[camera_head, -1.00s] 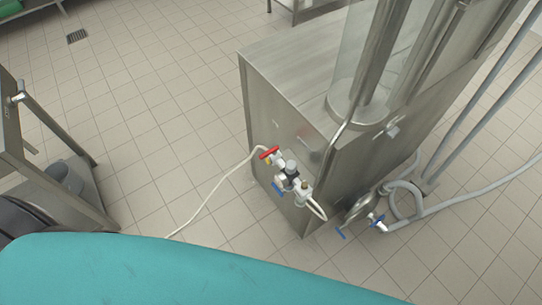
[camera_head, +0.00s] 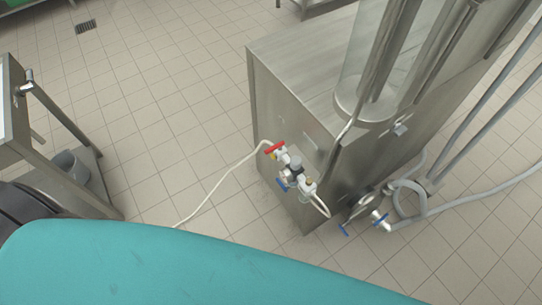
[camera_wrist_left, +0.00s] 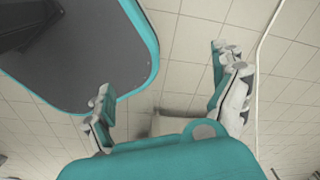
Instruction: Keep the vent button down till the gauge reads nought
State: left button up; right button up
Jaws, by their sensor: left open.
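A steel machine (camera_head: 275,120) stands right of centre in the head view. On its near side is an air-line assembly with a red-handled valve (camera_head: 275,147), a grey-capped regulator (camera_head: 295,163) and a blue lever (camera_head: 282,185). I cannot make out a gauge face or a vent button at this size. My left gripper (camera_wrist_left: 164,98) shows only in the left wrist view, its two fingers wide apart with nothing between them, over tiled floor. My right gripper is in neither view.
A pale hose (camera_head: 215,187) runs from the red valve across the floor, in front of the machine. A steel table (camera_head: 62,175) stands at left. Grey pipework with blue handles (camera_head: 379,221) is at the machine's right. Open tiled floor (camera_head: 165,110) lies between table and machine.

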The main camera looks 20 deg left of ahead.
pick_arm(q)
grip_shut()
dwell(0.6)
dwell(1.2)
